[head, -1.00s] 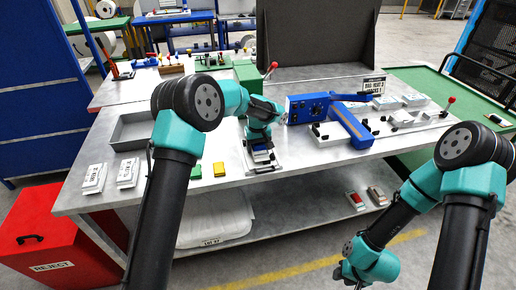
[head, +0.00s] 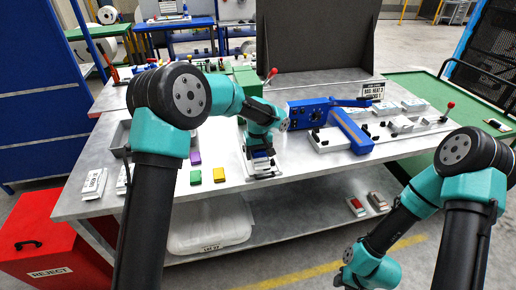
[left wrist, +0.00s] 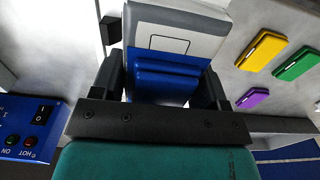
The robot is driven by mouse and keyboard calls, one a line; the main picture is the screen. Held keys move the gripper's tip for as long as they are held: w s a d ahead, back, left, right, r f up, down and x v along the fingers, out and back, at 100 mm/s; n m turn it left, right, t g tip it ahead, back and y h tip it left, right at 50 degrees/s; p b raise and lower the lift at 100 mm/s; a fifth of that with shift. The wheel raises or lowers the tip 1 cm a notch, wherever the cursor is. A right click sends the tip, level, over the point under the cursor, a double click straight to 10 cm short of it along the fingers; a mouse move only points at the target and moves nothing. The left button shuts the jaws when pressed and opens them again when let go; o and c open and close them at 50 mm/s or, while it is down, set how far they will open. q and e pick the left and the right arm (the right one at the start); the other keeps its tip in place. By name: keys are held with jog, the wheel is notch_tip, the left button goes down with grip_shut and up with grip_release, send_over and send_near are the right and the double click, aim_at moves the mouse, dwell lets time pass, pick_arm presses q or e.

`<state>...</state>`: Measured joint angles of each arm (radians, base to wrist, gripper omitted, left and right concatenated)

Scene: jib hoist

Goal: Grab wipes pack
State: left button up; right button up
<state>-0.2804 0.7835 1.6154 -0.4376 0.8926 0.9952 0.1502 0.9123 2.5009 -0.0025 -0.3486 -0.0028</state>
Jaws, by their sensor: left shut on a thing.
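A blue-and-white pack, which looks like the wipes pack (left wrist: 170,67), is between the two black fingers of my left gripper (left wrist: 162,80) in the left wrist view. The gripper is shut on it. In the head view my left gripper (head: 260,160) points down at the front middle of the bench, and the pack (head: 261,167) shows only in small part beneath my wrist. The pack appears to be at bench height; whether it touches the bench cannot be told. My right arm hangs low at the right, and its fingers are out of the picture.
Purple (head: 195,158), green (head: 196,177) and yellow (head: 219,175) blocks lie left of the gripper. A blue fixture (head: 312,112) stands close on its right. A blue switch box (left wrist: 28,128) shows in the wrist view. A red reject bin (head: 45,240) stands left of the bench.

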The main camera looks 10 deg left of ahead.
pick_arm(q)
jog(key=s+d+r, duration=0.1)
jog(key=s+d, duration=0.1)
jog(key=s, duration=0.8)
jog(key=shift+s, duration=0.4)
